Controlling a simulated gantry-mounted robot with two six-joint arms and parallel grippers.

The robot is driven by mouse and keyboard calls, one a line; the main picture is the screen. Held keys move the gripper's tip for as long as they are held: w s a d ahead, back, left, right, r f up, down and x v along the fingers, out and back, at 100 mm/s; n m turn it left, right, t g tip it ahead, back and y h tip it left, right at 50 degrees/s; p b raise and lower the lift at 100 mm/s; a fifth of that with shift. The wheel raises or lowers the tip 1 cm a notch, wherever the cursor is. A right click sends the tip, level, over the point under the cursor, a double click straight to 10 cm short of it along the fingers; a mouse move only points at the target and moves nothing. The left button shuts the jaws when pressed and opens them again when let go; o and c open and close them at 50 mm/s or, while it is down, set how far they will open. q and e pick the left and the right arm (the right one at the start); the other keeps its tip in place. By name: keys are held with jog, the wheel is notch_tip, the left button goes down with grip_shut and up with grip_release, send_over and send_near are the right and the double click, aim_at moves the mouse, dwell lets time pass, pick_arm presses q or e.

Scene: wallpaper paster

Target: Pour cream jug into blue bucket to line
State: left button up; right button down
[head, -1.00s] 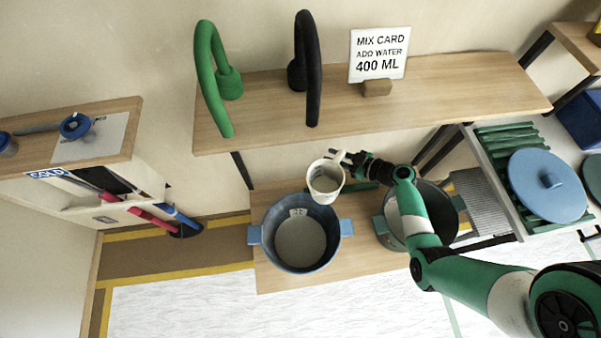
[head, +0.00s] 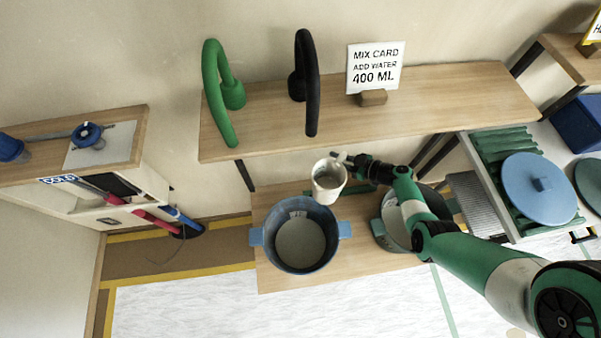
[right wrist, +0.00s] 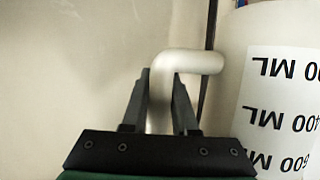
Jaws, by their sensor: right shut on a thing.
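The cream jug (head: 328,182) is held above the low bench, just behind and right of the blue bucket's rim. It looks close to upright, with its open top facing up. My right gripper (head: 350,160) is shut on the jug's handle, which also shows in the right wrist view (right wrist: 162,95) between the fingers. The jug's side (right wrist: 282,90) there bears black ML marks, upside down in that view. The blue bucket (head: 265,237) stands on the bench with a pale grey bottom or content and a small white label inside. My left gripper is not in view.
A mix card (head: 375,67) reading "ADD WATER 400 ML" stands on the upper shelf (head: 440,98). Green (head: 212,95) and black (head: 312,95) curved taps stand on that shelf. A second grey bucket (head: 388,228) sits under my right arm. A blue lid (head: 540,190) lies on a rack at right.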

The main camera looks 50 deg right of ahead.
notch_tip(320, 180, up, 4)
jog(key=p, duration=0.4)
dwell(0.6)
